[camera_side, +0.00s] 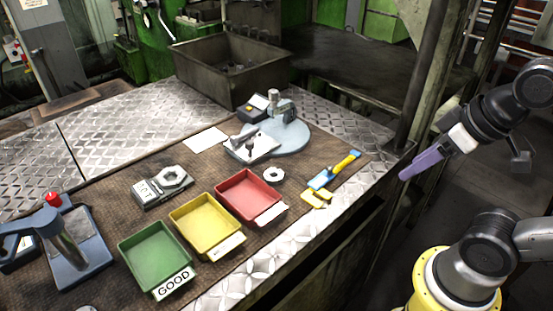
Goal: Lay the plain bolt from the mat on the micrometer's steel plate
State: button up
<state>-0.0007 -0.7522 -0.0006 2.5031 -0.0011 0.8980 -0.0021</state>
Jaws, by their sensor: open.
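My gripper (404,176), with purple fingers, hangs in the air at the right, beyond the bench edge. It points down and left, well apart from everything on the bench. Its jaws are open and nothing shows between them. A measuring stand with a round pale-blue base (297,141) stands on the brown mat (118,183) at the back right; I take it for the micrometer. At its front left is a light steel plate (262,148). Small dark bolt-like shapes (247,142) show at this plate; whether one is the plain bolt, I cannot tell.
Green (153,252), yellow (204,224) and red (246,192) trays stand in a row. A steel ring (273,174) and a blue-and-yellow tool (334,171) lie to their right. A hex gauge block (162,187) and a blue press (77,250) stand left. A metal bin (228,66) is behind.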

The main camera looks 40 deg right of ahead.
jog(key=shift+w+r, duration=0.15)
jog(key=c, duration=0.3)
jog(key=w+r+m, duration=0.3)
jog(key=w+r, duration=0.1)
jog(key=w, duration=0.6)
jog(key=m+g, duration=0.5)
jog(key=m, duration=0.9)
send_over(240, 136)
jog(key=f, duration=0.6)
jog(key=shift+s+d+f, duration=0.1)
jog(key=shift+d+f, duration=0.15)
jog(key=shift+d, duration=0.1)
jog(key=shift+a+f+m+g, duration=0.3)
jog(key=shift+a+f+m, duration=0.05)
jog(key=shift+f+m, duration=0.25)
jog(key=shift+f, duration=2.35)
